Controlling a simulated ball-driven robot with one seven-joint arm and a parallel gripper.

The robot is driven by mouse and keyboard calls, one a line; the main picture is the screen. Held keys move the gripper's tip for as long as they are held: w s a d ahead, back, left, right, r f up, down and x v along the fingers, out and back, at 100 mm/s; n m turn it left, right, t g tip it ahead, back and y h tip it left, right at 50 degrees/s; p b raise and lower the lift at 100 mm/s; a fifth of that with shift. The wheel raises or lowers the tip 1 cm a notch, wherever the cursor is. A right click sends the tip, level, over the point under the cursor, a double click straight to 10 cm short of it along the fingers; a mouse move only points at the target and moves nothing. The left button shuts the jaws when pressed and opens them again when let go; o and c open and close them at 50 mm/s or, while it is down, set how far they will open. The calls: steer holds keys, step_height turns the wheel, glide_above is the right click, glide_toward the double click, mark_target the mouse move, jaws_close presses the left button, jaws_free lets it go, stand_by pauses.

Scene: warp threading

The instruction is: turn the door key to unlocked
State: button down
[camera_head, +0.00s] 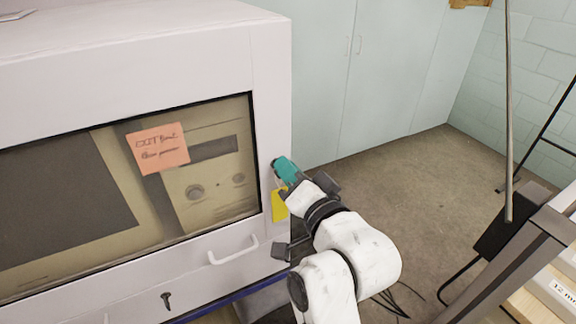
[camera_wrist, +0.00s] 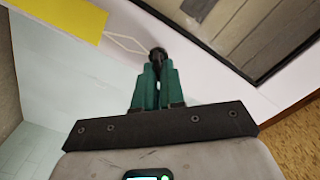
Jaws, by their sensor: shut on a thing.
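The door key (camera_wrist: 158,53) is a small dark piece with a rounded end at the edge of the white cabinet (camera_head: 270,75). My gripper (camera_wrist: 157,72), with teal fingers, is shut on it. In the head view my gripper (camera_head: 282,166) reaches the cabinet's right front edge, beside the window, and its fingers cover most of the key. I cannot tell which way the key is turned.
A yellow tag (camera_head: 279,205) hangs just below my gripper. An orange note (camera_head: 158,148) is on the window. A white handle (camera_head: 233,252) and another dark key-like piece (camera_head: 166,301) are on the lower front.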

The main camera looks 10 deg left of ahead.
steer(key=shift+w+d+f+m+p, duration=0.15)
steer(key=shift+m+p, duration=0.7)
steer(key=shift+m, duration=1.25)
steer(key=shift+s+d+f+m+p, duration=0.15)
steer(key=shift+m+p, duration=0.7)
steer(key=shift+m, duration=1.25)
steer(key=shift+w+a+f, duration=0.1)
steer(key=c, duration=1.3)
jaws_free()
steer(key=b+v, duration=0.2)
steer(key=v, duration=0.8)
steer(key=shift+s+d, duration=0.25)
steer(key=shift+s, duration=0.1)
